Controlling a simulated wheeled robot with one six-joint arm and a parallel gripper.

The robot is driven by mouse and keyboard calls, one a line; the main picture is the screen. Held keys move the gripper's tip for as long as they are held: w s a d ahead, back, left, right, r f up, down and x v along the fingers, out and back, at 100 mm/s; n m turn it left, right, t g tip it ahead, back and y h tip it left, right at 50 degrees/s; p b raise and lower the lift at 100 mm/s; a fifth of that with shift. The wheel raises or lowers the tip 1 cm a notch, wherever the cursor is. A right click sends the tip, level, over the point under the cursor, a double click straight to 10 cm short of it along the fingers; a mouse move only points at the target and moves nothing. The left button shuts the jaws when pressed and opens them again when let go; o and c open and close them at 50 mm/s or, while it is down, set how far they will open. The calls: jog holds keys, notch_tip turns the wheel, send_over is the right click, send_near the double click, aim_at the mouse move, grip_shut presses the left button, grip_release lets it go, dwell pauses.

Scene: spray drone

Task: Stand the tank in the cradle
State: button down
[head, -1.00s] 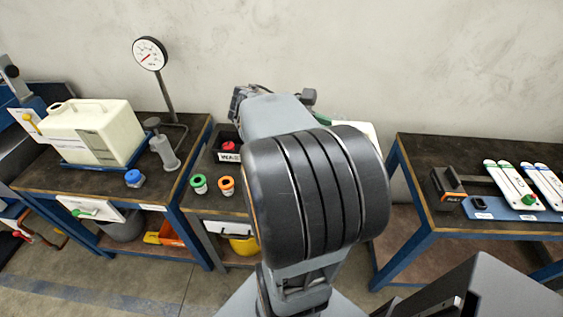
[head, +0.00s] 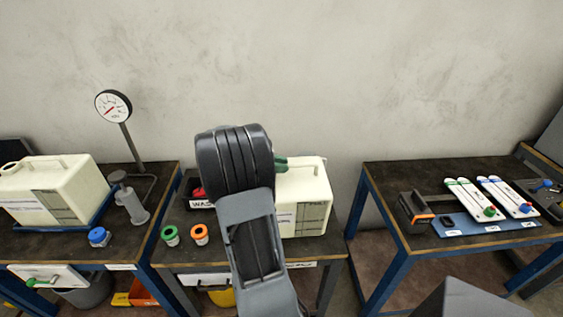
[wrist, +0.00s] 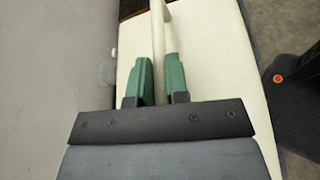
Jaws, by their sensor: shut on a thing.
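A cream tank (head: 309,205) with a top handle is at the right of the middle bench, partly hidden behind my arm. My gripper (head: 281,164) has green fingers at its top. In the wrist view my gripper (wrist: 160,65) is shut on the handle of the cream tank (wrist: 215,60), one finger on each side. The tank looks upright; I cannot tell whether its base touches the bench. Another cream tank (head: 50,190) stands upright in a blue tray-like cradle (head: 102,212) on the left bench. No empty cradle is clearly visible.
A dial gauge (head: 113,105), grey pump (head: 128,203) and blue cap (head: 98,237) are on the left bench.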

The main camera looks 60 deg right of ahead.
aim_at(280, 175)
jog(key=shift+w+d+f, duration=0.3)
jog(key=shift+d+f, duration=0.1)
jog(key=shift+f, duration=0.3)
jog(key=shift+a+f, duration=0.1)
jog(key=shift+f, duration=1.3)
jog(key=c, duration=1.5)
grip_release()
jog(key=shift+f, duration=0.2)
jog(key=o, duration=0.4)
jog(key=shift+r, duration=0.15)
jog(key=shift+w, duration=0.1)
